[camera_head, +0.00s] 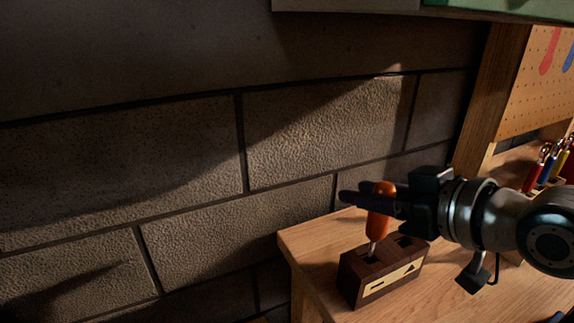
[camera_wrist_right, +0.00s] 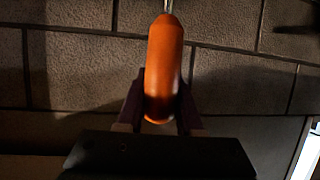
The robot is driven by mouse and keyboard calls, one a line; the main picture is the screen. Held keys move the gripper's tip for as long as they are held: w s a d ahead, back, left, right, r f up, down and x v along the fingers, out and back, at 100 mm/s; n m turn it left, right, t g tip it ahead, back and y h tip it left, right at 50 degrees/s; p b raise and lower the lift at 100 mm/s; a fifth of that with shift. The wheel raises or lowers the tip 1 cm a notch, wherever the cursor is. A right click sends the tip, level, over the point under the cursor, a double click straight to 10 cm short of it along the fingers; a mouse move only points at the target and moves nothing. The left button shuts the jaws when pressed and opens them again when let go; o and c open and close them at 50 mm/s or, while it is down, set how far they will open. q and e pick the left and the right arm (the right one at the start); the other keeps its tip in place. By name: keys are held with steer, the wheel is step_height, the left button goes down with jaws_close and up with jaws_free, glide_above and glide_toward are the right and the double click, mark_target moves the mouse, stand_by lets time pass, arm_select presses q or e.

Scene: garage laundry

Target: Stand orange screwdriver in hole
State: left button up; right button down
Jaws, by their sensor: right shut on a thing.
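The orange screwdriver (camera_head: 378,212) is held by its handle in my right gripper (camera_head: 368,199), close to upright with its metal shaft pointing down. The lower end of the shaft meets the top of the dark wooden block (camera_head: 353,283) at its left hole; how deep it sits I cannot tell. The block has another square hole at the right and a pale label with a bar and a triangle on its front. The right wrist view shows the orange handle (camera_wrist_right: 163,70) between the two dark fingers. My left gripper is not in view.
The block stands on a wooden bench (camera_head: 450,300) near its left end. A brick wall (camera_head: 180,180) is behind. At the right are a pegboard (camera_head: 530,90) and several coloured-handled tools (camera_head: 545,165). A shelf edge (camera_head: 350,5) hangs above.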

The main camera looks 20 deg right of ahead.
steer(key=shift+f, duration=0.2)
steer(key=shift+f+b, duration=1.4)
steer(key=shift+f, duration=0.35)
steer(key=shift+c, duration=2.4)
jaws_free()
steer(key=p+v, duration=0.1)
steer(key=v, duration=0.7)
steer(key=shift+s+d+r, duration=0.1)
steer(key=shift+s+r, duration=0.05)
steer(key=shift+s, duration=0.05)
steer(key=shift+s+d+r, duration=0.15)
steer(key=shift+s+r, duration=0.2)
steer(key=shift+s, duration=0.3)
